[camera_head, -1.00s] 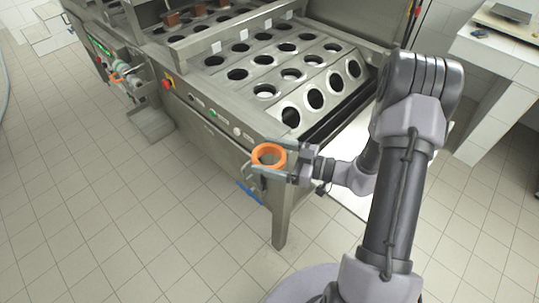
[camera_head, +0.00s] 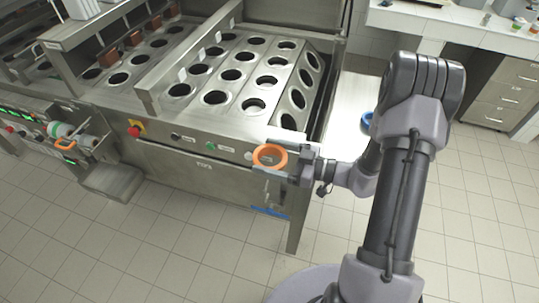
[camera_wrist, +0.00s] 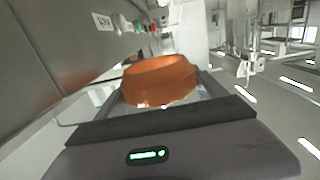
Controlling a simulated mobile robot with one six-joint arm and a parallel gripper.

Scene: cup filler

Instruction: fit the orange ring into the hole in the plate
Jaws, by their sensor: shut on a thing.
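The orange ring (camera_head: 269,157) is held in my gripper (camera_head: 272,158), in front of the machine's front panel in the head view. The ring fills the middle of the wrist view (camera_wrist: 160,80), between my fingers. My gripper is shut on it. The plate (camera_head: 232,97) is the metal top of the machine, with rows of round dark holes; several more holes are in the tilted slats at its right end. The ring is apart from the plate, nearer to me than its front edge. Which hole is meant cannot be told.
The machine's front panel (camera_head: 190,165) carries knobs and a red emergency button (camera_head: 134,131). A counter with drawers (camera_head: 497,85) is at the right. The tiled floor in front is clear.

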